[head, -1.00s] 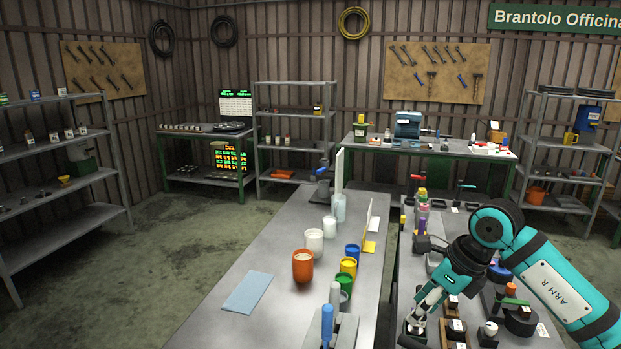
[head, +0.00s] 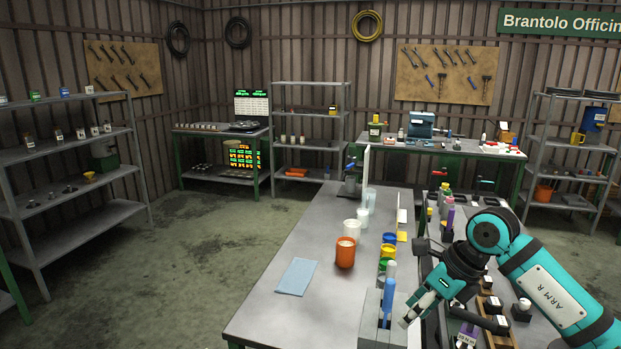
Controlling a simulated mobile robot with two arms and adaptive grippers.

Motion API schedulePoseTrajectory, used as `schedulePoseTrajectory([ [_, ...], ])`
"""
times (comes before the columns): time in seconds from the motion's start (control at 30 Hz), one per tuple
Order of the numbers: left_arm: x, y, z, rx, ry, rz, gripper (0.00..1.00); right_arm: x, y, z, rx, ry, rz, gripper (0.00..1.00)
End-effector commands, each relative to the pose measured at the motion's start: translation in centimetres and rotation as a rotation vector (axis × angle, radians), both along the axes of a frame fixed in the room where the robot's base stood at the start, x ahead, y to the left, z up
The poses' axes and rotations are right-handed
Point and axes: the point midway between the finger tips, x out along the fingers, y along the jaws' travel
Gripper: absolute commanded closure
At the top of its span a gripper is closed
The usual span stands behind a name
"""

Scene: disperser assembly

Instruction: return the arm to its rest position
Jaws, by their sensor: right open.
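My right arm, teal and black and marked "ARM R" (head: 550,292), comes in from the lower right. Its gripper (head: 408,322) hangs low over the gap between the two workbenches, beside a grey holder (head: 368,335) with a blue-handled tool (head: 388,300). The fingers point down and left, and nothing shows between them. The gripper is open. My left gripper is not in view.
The right bench is crowded with small parts and dark blocks (head: 492,305). Open floor (head: 190,270) lies to the left.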

Motion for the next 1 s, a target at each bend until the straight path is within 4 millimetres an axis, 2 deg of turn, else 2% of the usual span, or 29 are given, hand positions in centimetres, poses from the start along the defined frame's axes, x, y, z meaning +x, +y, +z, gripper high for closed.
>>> schedulePoseTrajectory([
  [0.27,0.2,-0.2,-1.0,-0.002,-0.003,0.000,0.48,0.1,3.9,-3.9,0.247,0.099,-0.031,0.54],
  [0.47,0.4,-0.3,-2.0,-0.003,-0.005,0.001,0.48,0.6,7.9,-7.8,0.568,0.233,-0.137,0.54],
  [0.57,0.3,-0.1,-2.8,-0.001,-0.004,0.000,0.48,1.4,9.5,-10.5,0.775,0.325,-0.256,0.54],
  [0.67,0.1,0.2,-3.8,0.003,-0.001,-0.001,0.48,2.7,10.2,-14.9,1.031,0.449,-0.469,0.54],
  [0.7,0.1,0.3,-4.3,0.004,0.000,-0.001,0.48,3.4,9.9,-17.4,1.142,0.505,-0.593,0.54],
  [0.8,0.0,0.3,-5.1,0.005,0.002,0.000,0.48,4.6,8.0,-23.5,1.350,0.612,-0.901,0.54],
  [0.87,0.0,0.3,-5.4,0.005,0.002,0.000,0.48,4.7,6.6,-27.2,1.429,0.659,-1.067,0.54],
  [1.0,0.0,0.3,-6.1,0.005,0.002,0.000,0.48,3.2,3.4,-35.9,1.537,0.737,-1.427,0.54],
])
